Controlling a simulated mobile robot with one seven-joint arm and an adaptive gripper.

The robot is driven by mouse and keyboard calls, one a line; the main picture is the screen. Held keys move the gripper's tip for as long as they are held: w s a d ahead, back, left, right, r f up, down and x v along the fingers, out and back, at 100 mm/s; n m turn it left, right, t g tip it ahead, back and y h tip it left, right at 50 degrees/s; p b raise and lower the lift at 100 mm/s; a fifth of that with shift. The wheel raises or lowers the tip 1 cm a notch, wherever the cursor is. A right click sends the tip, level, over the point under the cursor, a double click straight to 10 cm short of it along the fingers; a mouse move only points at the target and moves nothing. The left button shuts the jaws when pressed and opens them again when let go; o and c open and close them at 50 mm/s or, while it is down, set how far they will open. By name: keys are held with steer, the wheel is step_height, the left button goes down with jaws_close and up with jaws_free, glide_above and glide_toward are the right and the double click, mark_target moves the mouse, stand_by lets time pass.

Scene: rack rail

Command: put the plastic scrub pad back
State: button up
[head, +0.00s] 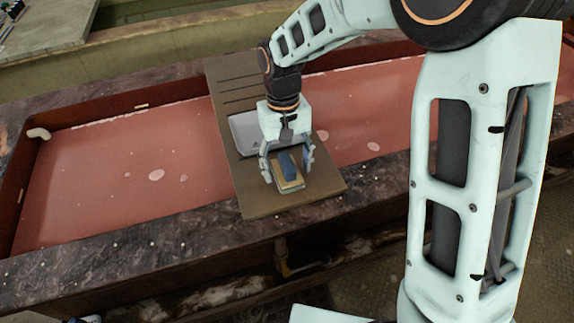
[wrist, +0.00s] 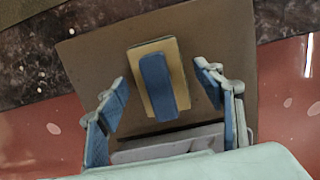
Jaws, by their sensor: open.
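The scrub pad (head: 291,184) is a tan block with a blue raised grip on top. It lies on a brown board (head: 262,203) near the board's front end. In the wrist view the pad (wrist: 157,78) is seen from above, slightly tilted in the picture, with bare board (wrist: 100,60) around it. My gripper (head: 288,170) is open and points down over the pad. In the wrist view the fingers of my gripper (wrist: 160,80) stand on either side of the pad, with visible gaps. I cannot tell how far above the board the fingertips are.
The board spans a long reddish basin (head: 110,165) with a dark stone rim (head: 110,258). A flat grey piece (head: 243,130) is on the board behind the pad. Several slots cross the board's far end. A pale curved fitting (head: 38,133) is at the basin's left end.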

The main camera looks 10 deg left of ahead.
mark_target(285, 157)
steer(key=shift+r, duration=0.15)
step_height(285, 157, up, 12)
steer(key=w, duration=0.1)
steer(key=shift+a, duration=0.4)
steer(key=shift+w, duration=0.15)
